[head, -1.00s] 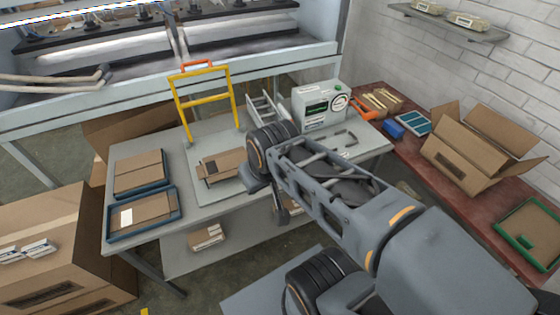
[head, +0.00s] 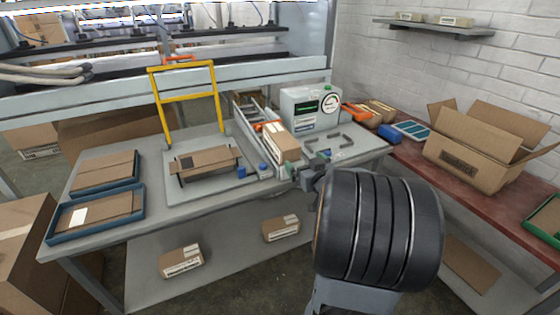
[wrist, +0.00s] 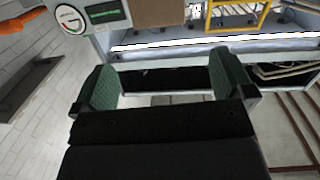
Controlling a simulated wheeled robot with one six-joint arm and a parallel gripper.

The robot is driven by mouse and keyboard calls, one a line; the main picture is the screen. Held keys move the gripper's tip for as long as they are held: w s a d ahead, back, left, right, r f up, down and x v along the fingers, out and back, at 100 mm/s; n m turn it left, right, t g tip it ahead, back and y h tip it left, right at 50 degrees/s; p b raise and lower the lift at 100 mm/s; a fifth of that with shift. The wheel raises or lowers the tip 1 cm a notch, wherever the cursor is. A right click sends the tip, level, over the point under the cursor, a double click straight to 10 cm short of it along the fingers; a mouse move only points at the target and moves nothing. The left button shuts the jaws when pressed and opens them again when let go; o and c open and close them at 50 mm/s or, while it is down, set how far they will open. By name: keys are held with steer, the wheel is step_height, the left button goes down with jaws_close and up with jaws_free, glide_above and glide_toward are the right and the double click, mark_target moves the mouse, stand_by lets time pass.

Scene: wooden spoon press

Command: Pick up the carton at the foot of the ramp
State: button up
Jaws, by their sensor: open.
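The brown carton (head: 284,146) with a white label sits at the near, lower end of the metal ramp (head: 252,112) on the grey table. My gripper (head: 304,174) is just in front and to the right of it, partly hidden by my thick dark wrist. In the wrist view, my gripper (wrist: 163,68) shows two green-padded fingers spread wide with nothing between them. A brown surface (wrist: 158,12), seemingly the carton, shows at the top edge of that view, beyond the fingertips. I cannot tell whether a finger touches it.
A grey device (head: 309,108) with a screen stands behind and right of the carton. Left are a yellow-handled press (head: 185,95) over a flat box (head: 206,160) and two blue trays (head: 98,214). An open box (head: 470,150) is on the red bench (head: 490,198). Cartons lie on the lower shelf.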

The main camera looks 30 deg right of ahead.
mark_target(288, 147)
steer(key=shift+t+y, duration=0.3)
steer(key=shift+t, duration=0.2)
steer(key=w, duration=0.4)
steer(key=w+d+f+b, duration=0.1)
steer(key=w, duration=0.3)
steer(key=w+d+f+b, duration=0.1)
steer(key=w, duration=0.4)
steer(key=shift+d, duration=0.25)
steer(key=c, duration=1.1)
